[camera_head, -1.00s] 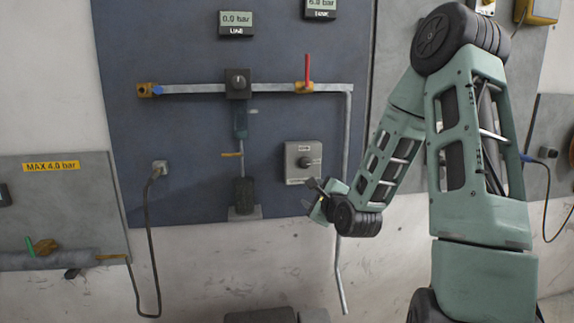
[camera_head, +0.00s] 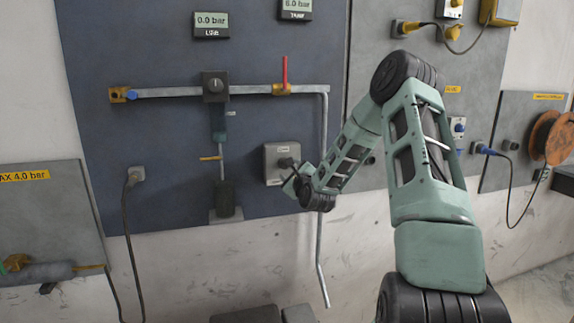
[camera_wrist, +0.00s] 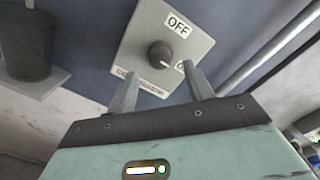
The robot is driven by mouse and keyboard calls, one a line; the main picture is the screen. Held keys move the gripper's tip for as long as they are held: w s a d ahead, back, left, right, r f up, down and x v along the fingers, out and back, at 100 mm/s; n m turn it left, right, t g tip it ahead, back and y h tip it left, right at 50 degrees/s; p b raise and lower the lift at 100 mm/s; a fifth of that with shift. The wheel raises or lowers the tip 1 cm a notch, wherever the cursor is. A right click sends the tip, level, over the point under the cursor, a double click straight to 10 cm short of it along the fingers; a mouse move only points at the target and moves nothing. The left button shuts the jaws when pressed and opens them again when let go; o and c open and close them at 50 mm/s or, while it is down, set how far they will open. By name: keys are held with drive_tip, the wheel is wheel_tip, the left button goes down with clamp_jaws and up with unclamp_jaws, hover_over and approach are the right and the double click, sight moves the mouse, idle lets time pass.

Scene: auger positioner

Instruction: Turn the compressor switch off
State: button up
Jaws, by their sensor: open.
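The compressor switch is a light grey box (camera_head: 272,172) on the blue-grey wall panel, with a dark round knob (camera_head: 285,162). In the wrist view the box (camera_wrist: 146,38) bears an OFF label (camera_wrist: 178,25) at the top. The knob (camera_wrist: 160,55) has a white mark pointing lower right, towards a second label partly hidden by my right finger. My gripper (camera_wrist: 159,74) is open and empty, its fingers spread to either side just below the knob in the picture. In the head view my gripper (camera_head: 294,183) overlaps the box's lower right; contact cannot be told.
A grey pipe (camera_head: 324,190) runs down the panel just right of the box and passes close to my arm. A red-handled valve (camera_head: 285,75) sits above. The panel between cylinder and box is clear.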

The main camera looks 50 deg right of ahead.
sight(284, 164)
drive_tip(key=shift+p+x, duration=0.35)
drive_tip(key=shift+x, duration=1.7)
drive_tip(key=shift+c, duration=0.3)
drive_tip(key=c, duration=0.9)
